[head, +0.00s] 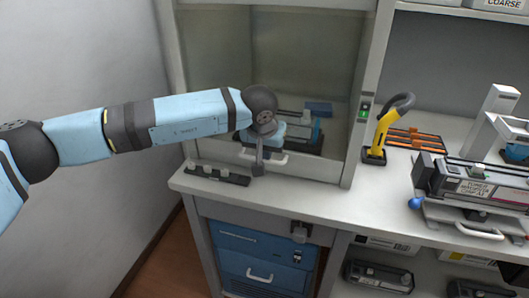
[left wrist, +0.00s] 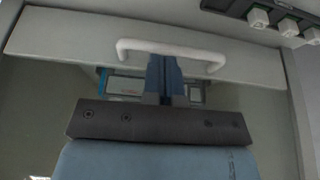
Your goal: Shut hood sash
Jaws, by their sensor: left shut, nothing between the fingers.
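The hood sash (head: 225,70) is a see-through pane with a pale lower rail (left wrist: 60,40). In the head view it reaches down close to the counter; I cannot tell whether a gap is left under it. A white bar handle (head: 278,159) sits on the rail and also shows in the left wrist view (left wrist: 130,45). My left gripper (head: 258,170) is at the middle of this handle. Its fingers (left wrist: 165,62) are together with nothing between them, and their tips are at or against the handle. My right gripper is out of view.
A dark strip with white knobs (head: 218,177) lies on the counter at the hood's left front. A lit green switch (head: 364,108) is on the right post. A yellow tool (head: 385,128) and a toner fixture (head: 475,185) stand right.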

